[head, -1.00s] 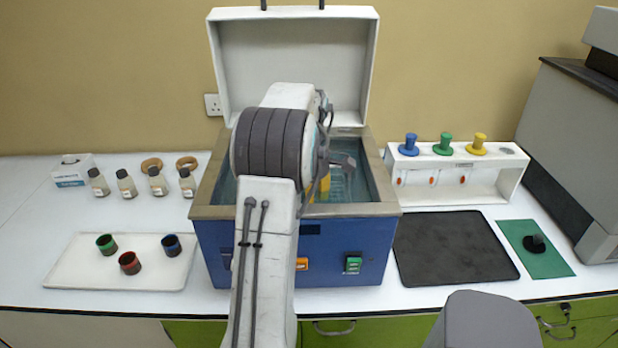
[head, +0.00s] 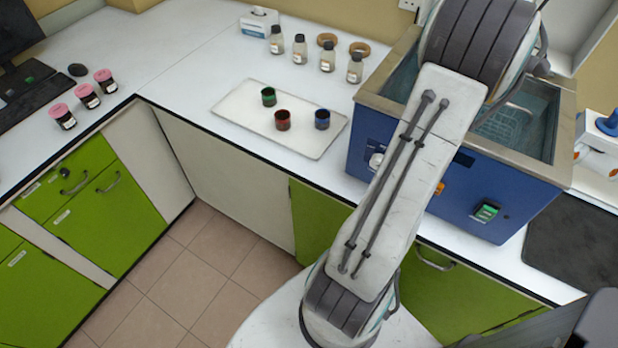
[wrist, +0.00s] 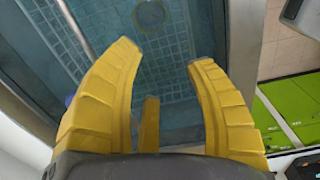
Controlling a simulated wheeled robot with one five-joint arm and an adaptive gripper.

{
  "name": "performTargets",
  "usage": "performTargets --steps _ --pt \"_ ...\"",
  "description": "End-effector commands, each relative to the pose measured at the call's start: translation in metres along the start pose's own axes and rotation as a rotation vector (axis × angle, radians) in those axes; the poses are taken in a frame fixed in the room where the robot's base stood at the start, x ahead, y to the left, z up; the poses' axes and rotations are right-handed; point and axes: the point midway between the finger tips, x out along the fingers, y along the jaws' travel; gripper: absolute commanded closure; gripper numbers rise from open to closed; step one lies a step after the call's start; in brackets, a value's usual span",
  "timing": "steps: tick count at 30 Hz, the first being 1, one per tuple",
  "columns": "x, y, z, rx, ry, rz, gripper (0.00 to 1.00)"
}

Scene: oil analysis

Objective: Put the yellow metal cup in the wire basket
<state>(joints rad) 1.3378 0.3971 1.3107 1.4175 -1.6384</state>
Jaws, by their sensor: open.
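My gripper (wrist: 150,85) shows in the wrist view with its yellow fingers spread wide over the blue-grey bath; nothing is held between them. A narrow yellow piece between the fingers looks like part of the gripper. The wire basket (head: 508,128) shows as a fine grid inside the blue bath (head: 455,185) in the head view; its grid also shows below my fingers in the wrist view. No yellow metal cup is clearly visible. In the head view my arm hides the gripper.
Green (head: 268,97), red (head: 282,120) and blue (head: 322,119) cups stand on a white tray (head: 237,110). Several bottles (head: 299,48) and two brown rings stand behind. Pink-lidded jars (head: 87,95) stand at left. A dark mat (head: 575,250) lies right of the bath.

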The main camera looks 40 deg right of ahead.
Motion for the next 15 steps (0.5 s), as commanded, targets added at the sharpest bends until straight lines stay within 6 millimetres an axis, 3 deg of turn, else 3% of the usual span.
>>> performTargets --steps 5,9,12,15 --pt "-0.021 -0.048 -0.097 0.028 0.016 0.064 0.50" --pt "-0.029 -0.111 -0.162 0.076 0.060 0.112 0.50" --pt "-0.030 -0.162 -0.194 0.112 0.105 0.135 0.50" --pt "-0.026 -0.214 -0.213 0.147 0.158 0.144 0.50"
